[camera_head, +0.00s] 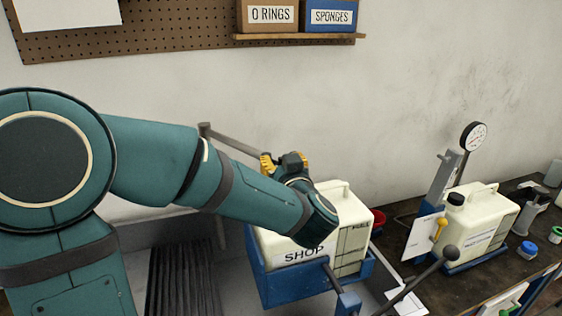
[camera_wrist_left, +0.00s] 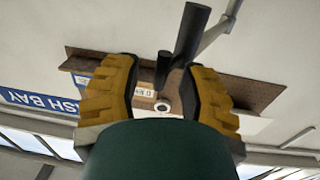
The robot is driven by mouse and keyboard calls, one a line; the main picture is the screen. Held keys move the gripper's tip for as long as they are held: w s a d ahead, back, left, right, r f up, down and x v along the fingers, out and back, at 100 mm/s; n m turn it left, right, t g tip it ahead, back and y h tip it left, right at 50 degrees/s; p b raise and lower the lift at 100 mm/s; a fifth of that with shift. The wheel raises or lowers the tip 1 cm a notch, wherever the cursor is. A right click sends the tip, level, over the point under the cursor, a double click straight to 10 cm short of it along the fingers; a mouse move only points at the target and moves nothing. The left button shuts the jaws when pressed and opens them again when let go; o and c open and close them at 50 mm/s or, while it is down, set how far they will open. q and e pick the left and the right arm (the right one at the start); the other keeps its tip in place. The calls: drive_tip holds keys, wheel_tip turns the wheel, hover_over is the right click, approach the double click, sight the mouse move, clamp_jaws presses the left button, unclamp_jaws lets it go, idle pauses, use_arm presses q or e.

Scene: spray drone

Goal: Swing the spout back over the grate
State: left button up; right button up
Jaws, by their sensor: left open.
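The spout is a grey pipe (camera_head: 232,142) that runs from an upright post at the left toward my left gripper (camera_head: 284,162). In the left wrist view, a grey pipe (camera_wrist_left: 216,32) and a dark cylinder (camera_wrist_left: 191,35) show beyond the yellow fingers, close to the right finger. My left gripper is open, its fingers apart around the dark parts near the spout's end. I cannot tell whether they touch. The dark ribbed grate (camera_head: 184,280) lies in the basin at the lower left, left of the spout's end. My right gripper is not in view.
A cream jug (camera_head: 345,215) marked SHOP sits in a blue cradle (camera_head: 283,285) just below my left wrist. A ball-ended dark lever (camera_head: 418,280) stands to its right. Another cream jug (camera_head: 482,225) and a gauge (camera_head: 473,136) are on the right bench. A pegboard (camera_head: 160,30) hangs behind.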

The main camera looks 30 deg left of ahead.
use_arm(q)
drive_tip(key=shift+w+a, duration=0.15)
clamp_jaws()
drive_tip(key=shift+r, duration=0.1)
idle(0.3)
